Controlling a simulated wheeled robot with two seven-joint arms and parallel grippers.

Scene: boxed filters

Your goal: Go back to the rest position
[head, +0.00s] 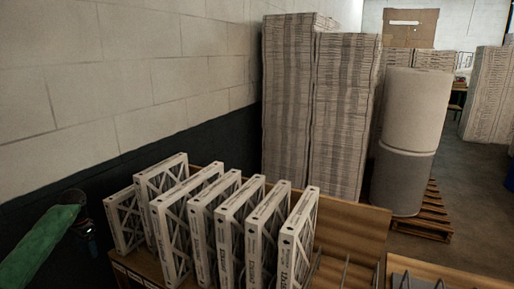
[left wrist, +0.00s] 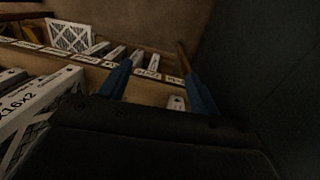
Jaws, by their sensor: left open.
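My left gripper (head: 88,228) is at the lower left in the head view, at the end of my green-sleeved arm. It is beside the row of boxed filters (head: 205,225), to their left and near the dark lower wall. In the left wrist view the two blue fingers of my left gripper (left wrist: 160,90) stand apart with nothing held between them. Beyond the fingers the left wrist view shows wooden shelving with filters (left wrist: 70,37) in it. A larger filter (left wrist: 35,112) lies close at the left of that view. My right gripper is not in view.
The filters stand upright in a wooden bin (head: 350,222). A bin with metal dividers (head: 405,280) is at the lower right. Behind are tall stacks of boxes (head: 315,110) and a white roll (head: 415,110) on a pallet (head: 425,222). A block wall (head: 120,80) runs along the left.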

